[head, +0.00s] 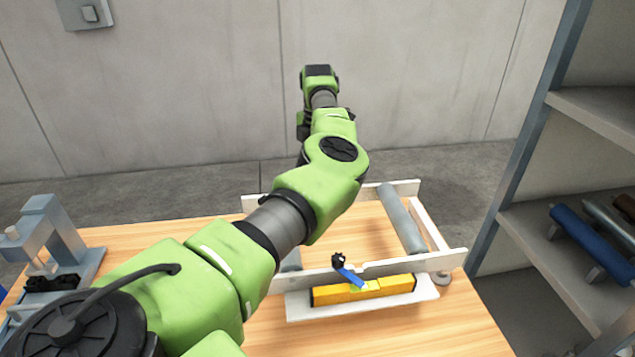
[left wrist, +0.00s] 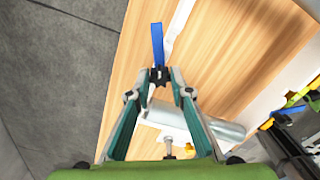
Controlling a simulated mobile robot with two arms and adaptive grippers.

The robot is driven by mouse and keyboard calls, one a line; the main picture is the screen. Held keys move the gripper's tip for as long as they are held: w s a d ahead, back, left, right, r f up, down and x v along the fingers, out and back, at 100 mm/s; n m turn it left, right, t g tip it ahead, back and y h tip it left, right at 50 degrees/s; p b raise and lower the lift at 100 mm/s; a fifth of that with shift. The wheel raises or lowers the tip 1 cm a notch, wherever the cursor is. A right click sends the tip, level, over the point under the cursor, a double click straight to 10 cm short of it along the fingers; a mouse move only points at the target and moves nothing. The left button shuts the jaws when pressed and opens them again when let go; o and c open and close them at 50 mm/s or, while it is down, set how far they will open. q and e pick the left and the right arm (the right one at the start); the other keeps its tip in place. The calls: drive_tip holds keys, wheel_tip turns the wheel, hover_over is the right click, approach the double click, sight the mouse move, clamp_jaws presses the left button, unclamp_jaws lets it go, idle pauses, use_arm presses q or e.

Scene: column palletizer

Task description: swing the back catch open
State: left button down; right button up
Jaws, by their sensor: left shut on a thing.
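The back catch, with a blue lever (left wrist: 157,42) and a black hub, shows in the left wrist view just ahead of my fingers. My left gripper (left wrist: 160,75) is shut on the catch at its black hub end, and the blue lever sticks out beyond the fingertips. In the head view my own arm hides the back catch and the gripper. A front catch (head: 350,272), also with a blue lever and black knob, sits on the front rail (head: 430,261) of the white frame. Its lever slants down to the right. My right gripper is not in view.
A grey roller (head: 401,220) spans the frame's right side. A yellow level (head: 362,291) lies along the front. The wooden table (head: 450,325) is bare at front right. A shelf rack (head: 540,235) stands at right and a grey fixture (head: 50,235) at left.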

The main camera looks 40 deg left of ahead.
use_arm(q)
drive_tip(key=n+b, duration=0.1)
drive_tip(key=n, duration=0.1)
drive_tip(key=shift+n, duration=0.3)
drive_tip(key=shift+n+b, duration=0.45)
drive_tip(key=shift+n, duration=0.85)
drive_tip(key=shift+r, duration=0.1)
drive_tip(key=c, duration=1.8)
unclamp_jaws()
wheel_tip(320, 180, up, 12)
